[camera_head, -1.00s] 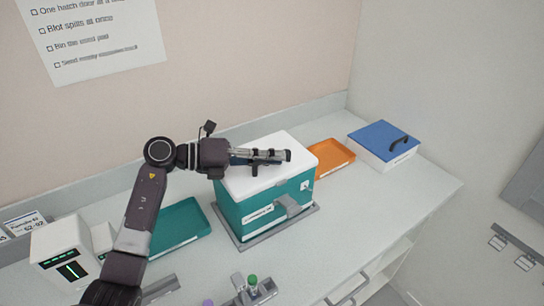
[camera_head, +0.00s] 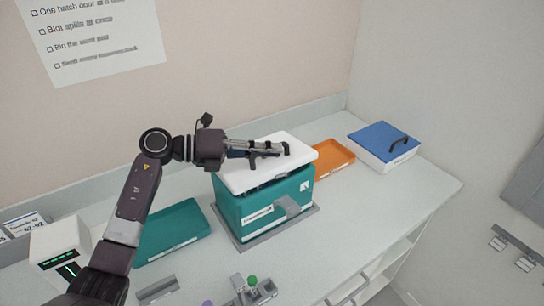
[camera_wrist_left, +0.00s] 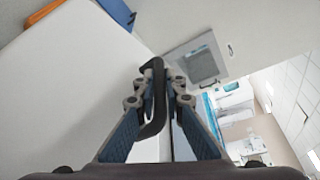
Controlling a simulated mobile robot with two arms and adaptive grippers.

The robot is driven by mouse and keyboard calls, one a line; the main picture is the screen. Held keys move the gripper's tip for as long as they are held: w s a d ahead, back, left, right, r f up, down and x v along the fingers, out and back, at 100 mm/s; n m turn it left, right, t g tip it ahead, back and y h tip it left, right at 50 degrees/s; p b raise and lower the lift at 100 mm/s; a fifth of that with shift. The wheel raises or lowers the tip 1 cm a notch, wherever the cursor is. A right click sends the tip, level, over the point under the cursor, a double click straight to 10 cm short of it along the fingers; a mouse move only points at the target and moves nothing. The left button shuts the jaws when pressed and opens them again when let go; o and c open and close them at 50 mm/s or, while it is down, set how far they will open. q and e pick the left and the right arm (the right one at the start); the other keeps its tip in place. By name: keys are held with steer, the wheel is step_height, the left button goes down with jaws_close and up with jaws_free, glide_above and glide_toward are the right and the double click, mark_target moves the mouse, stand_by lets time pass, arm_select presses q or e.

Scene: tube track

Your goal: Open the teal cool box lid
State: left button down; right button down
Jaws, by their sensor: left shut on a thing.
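The teal cool box (camera_head: 236,214) stands on a grey base plate on the counter. Its white lid (camera_head: 240,181) is raised off the body with a dark gap under its front edge, and sits slightly tilted. My left gripper (camera_head: 282,149) reaches over the lid from the left. It is shut on the lid's black handle (camera_wrist_left: 157,105), which shows between the fingers in the left wrist view. The white lid also fills the left of that view (camera_wrist_left: 75,90). The box's inside is hidden. My right gripper is not in view.
An orange tray (camera_head: 335,158) and a white box with a blue lid (camera_head: 383,140) stand to the right. A teal tray (camera_head: 172,232) lies to the left, with a white device (camera_head: 60,250) beyond it. A small tube rack (camera_head: 252,292) is at the front.

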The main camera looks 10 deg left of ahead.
arm_select(q)
steer(key=shift+w+a+r+n, duration=0.25)
steer(key=shift+a+r+n, duration=0.05)
steer(key=shift+r, duration=0.15)
steer(key=shift+w+a+r+n, duration=0.25)
steer(key=shift+r+n, duration=0.05)
steer(key=shift+r, duration=0.1)
steer(key=shift+w+a+r+n+h+b, duration=0.35)
steer(key=shift+w+a+r+n+h, duration=0.6)
steer(key=shift+r+n, duration=0.35)
steer(key=c, duration=2.3)
jaws_free()
steer(key=shift+a+f, duration=0.1)
steer(key=v, duration=1.2)
steer(key=shift+s, duration=0.1)
